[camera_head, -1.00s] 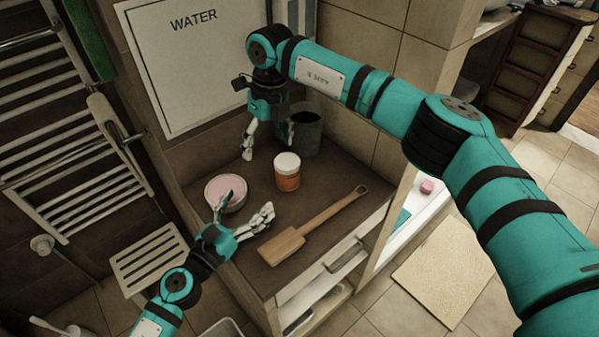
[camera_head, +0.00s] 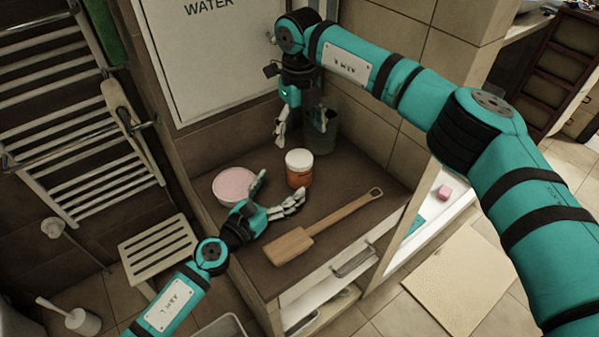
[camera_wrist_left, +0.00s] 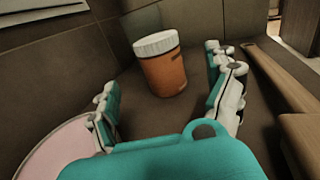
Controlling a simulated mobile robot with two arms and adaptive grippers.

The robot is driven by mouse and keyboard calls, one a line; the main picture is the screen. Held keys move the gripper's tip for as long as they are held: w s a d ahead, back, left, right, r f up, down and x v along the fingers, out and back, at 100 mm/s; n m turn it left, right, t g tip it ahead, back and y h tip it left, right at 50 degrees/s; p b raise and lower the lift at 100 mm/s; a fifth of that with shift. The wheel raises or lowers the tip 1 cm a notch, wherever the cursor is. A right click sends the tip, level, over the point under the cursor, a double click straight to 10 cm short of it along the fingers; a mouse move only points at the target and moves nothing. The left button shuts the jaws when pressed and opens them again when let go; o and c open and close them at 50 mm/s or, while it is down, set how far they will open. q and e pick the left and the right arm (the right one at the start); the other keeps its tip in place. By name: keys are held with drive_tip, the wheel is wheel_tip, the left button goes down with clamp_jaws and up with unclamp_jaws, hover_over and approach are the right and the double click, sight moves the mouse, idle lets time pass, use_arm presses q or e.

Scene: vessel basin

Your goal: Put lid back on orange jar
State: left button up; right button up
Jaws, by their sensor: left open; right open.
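The orange jar (camera_head: 298,178) stands upright on the brown counter, with a white lid (camera_head: 299,160) seated on its top. The left wrist view also shows the jar (camera_wrist_left: 165,76) and its white lid (camera_wrist_left: 155,43), upright ahead of my left gripper. My left gripper (camera_head: 281,190) is open and empty just in front of the jar. In the left wrist view, its fingers are spread to either side of the jar and do not visibly touch it. My right gripper (camera_head: 301,124) is open and empty, pointing down above and behind the jar.
A bowl with pink contents (camera_head: 233,184) stands left of the jar, close to my left gripper. A wooden paddle (camera_head: 320,229) lies at the right front of the counter (camera_head: 245,228). A dark grey container (camera_head: 326,140) stands behind the jar, beside my right gripper.

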sight(292, 174)
use_arm(q)
drive_tip(key=x, duration=0.7)
drive_tip(key=shift+w+d, duration=0.1)
drive_tip(key=shift+w, duration=0.05)
drive_tip(key=c, duration=1.8)
drive_tip(key=shift+f, duration=0.1)
clamp_jaws()
use_arm(e)
drive_tip(key=shift+n, duration=2.3)
